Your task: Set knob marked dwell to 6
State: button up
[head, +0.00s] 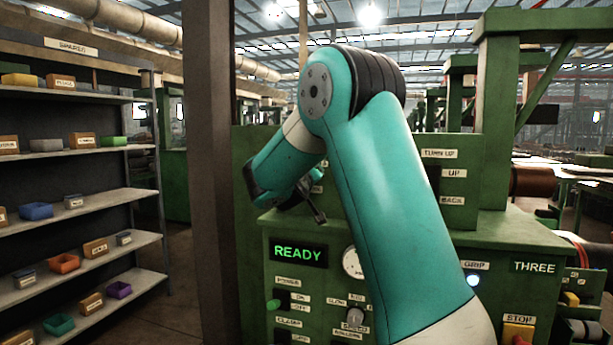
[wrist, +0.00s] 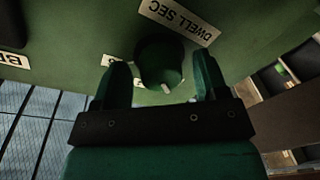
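The dwell knob (wrist: 160,62) is a round dark green knob with a small white pointer mark at its lower edge in the wrist view. Its label reading "DWELL SEC" (wrist: 180,20) is above it and appears upside down. My gripper (wrist: 161,66) is open, with one green finger on each side of the knob and a visible gap on both sides. I cannot tell how deep the fingertips reach around it. The small scale plates by the knob are mostly hidden by the fingers. In the head view my gripper (head: 317,208) is near the green machine, and I cannot make out the knob there.
The green machine's panel has a "READY" display (head: 298,252), a power switch (head: 274,304), a speed knob (head: 354,317) and a stop button (head: 519,336). A brown post (head: 211,170) stands close left of my arm. Shelves with small bins (head: 75,195) are farther left.

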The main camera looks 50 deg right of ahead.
jog(key=c, duration=0.8)
jog(key=shift+f, duration=0.1)
jog(key=shift+f+m+b, duration=0.1)
jog(key=shift+m+b, duration=0.3)
jog(key=shift+b, duration=0.55)
jog(key=shift+w+a+m+g+h+b, duration=0.1)
jog(key=shift+m+g+h+b, duration=0.25)
jog(key=shift+m+b, duration=3.5)
jog(key=shift+w+d+m+g+h+b, duration=0.1)
jog(key=shift+m+g+h+b, duration=0.25)
jog(key=shift+m+b, duration=3.5)
jog(key=shift+a+m+g+h+b, duration=0.1)
jog(key=shift+m+g+h+b, duration=0.25)
jog(key=shift+m+b, duration=3.5)
jog(key=shift+n+b, duration=1.05)
jog(key=shift+b, duration=0.2)
